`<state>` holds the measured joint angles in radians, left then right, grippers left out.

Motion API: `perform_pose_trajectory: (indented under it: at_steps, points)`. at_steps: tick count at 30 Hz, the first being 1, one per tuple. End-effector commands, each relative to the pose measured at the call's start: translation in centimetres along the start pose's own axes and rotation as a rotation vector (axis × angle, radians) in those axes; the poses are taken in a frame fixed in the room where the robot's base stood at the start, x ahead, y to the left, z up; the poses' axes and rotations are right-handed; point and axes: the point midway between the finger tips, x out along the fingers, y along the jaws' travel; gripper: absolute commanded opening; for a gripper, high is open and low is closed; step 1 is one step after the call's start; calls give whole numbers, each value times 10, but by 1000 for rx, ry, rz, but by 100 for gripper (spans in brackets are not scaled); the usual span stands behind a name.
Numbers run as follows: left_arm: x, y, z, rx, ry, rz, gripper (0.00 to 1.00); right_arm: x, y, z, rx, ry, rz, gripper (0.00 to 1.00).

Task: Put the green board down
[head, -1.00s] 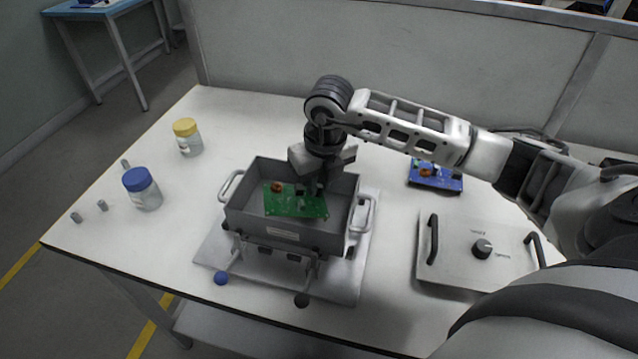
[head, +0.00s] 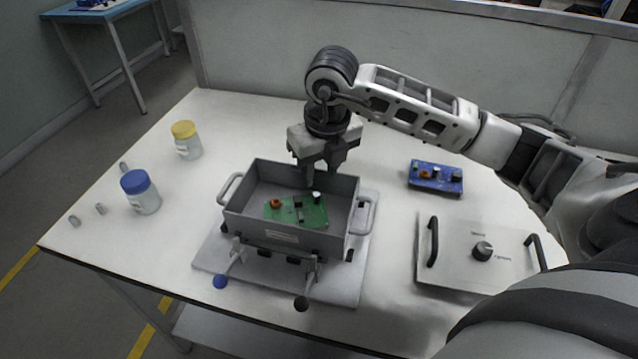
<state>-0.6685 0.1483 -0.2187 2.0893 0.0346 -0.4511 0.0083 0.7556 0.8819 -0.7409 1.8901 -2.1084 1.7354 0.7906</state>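The green board (head: 312,213) lies inside the grey metal box (head: 252,224), near its front wall, with small parts on top. The front wall hides its near edge. My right gripper (head: 321,176) is above the back part of the box, clear of the board. Its two fingers point down with a gap between them, and nothing is held. My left gripper is not in view.
The box stands on a light plate (head: 348,288) with clamp levers at the front. A blue board (head: 436,177) and a lid-like panel with a knob (head: 462,268) are at the right. Jars with blue (head: 140,192) and yellow (head: 186,140) lids stand at the left.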

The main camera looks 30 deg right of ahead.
Motion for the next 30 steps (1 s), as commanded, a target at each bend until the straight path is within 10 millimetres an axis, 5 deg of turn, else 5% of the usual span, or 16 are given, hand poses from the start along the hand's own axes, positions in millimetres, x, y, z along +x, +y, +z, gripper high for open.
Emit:
perform_pose_trajectory:
  at_steps: [10,30]
  points:
    - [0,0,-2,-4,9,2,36,-57,0,0,0,-2,0,35]
    - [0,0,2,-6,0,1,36,-63,0,0,0,0,0,35]
